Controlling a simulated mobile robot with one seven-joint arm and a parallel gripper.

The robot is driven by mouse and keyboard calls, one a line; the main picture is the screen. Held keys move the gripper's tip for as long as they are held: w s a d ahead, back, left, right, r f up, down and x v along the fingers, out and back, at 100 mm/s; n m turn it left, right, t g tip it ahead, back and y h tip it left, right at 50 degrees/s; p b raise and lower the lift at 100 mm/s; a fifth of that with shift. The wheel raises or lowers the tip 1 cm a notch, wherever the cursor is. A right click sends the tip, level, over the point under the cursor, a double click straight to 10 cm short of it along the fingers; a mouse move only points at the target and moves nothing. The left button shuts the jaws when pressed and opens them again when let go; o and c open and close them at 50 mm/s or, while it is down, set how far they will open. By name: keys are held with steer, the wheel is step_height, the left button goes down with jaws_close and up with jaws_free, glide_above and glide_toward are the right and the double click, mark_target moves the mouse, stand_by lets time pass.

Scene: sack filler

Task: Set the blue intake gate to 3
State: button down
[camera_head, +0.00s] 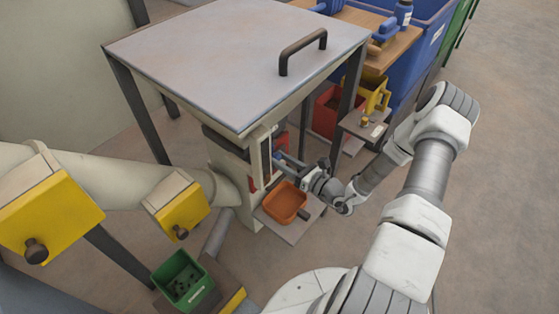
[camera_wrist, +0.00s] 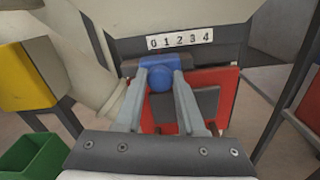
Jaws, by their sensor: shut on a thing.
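The blue intake gate (camera_wrist: 129,67) is a blue block with a round blue knob (camera_wrist: 161,77) in the wrist view. My gripper (camera_wrist: 161,84) has one grey finger on each side of the knob and is shut on it. A white scale (camera_wrist: 180,41) marked 0 to 4 is just above the gate. The knob appears below the stretch between 0 and 1, but I see no clear pointer. In the head view my gripper (camera_head: 281,160) reaches under the grey tabletop at the machine's front, where the gate is mostly hidden.
An orange bin (camera_head: 285,203) sits on a small shelf below my gripper. A yellow box (camera_head: 183,207) on a beige pipe and a green bin (camera_head: 182,281) are to the left. A red panel (camera_wrist: 222,88) is behind the fingers. A grey tabletop (camera_head: 230,60) overhangs the area.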

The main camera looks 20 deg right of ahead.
steer(key=w+d, duration=0.1)
steer(key=d, duration=0.1)
steer(key=w+d, duration=0.2)
steer(key=shift+w+d, duration=0.1)
steer(key=shift+d, duration=0.2)
steer(key=c, duration=0.5)
jaws_free()
steer(key=p+v, duration=0.3)
steer(key=v, duration=1.4)
